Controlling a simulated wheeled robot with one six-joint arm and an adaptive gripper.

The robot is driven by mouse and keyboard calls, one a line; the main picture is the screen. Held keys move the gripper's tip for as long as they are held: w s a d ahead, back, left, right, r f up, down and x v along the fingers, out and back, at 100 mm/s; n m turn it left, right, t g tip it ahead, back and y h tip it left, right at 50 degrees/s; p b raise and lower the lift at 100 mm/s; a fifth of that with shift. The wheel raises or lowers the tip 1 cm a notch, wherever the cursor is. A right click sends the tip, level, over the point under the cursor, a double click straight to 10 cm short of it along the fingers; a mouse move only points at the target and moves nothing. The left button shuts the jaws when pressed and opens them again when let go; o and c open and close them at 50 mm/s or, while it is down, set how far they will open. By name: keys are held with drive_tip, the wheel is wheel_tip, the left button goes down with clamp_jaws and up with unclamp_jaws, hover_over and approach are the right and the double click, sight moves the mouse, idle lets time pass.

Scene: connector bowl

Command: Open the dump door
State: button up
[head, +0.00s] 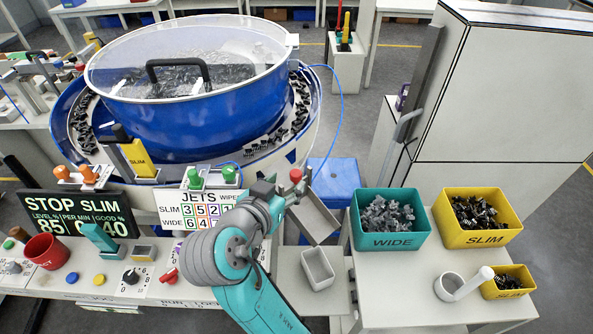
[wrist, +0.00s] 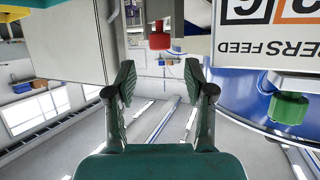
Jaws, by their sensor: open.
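A red knob (head: 295,175) on a short stem stands at the front right of the blue bowl, and it also shows in the wrist view (wrist: 160,37). A grey tilted panel (head: 318,221) sits just right of it, possibly the dump door; no label confirms this. My gripper (wrist: 160,80) is open and empty, its two fingers spread, with the red knob beyond and above the gap between the fingertips. In the head view my gripper (head: 272,192) is close to the knob's left and partly hidden by my wrist. Whether it touches anything there cannot be told.
The blue bowl (head: 200,128) with its clear lid stands behind. A small grey bin (head: 318,267) lies below the panel. The green WIDE bin (head: 390,240) and yellow SLIM bin (head: 476,238) stand right. A JETS sign (head: 202,208) with green knobs is close left of my gripper.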

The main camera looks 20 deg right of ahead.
sight(296, 173)
drive_tip(key=x, duration=0.7)
clamp_jaws()
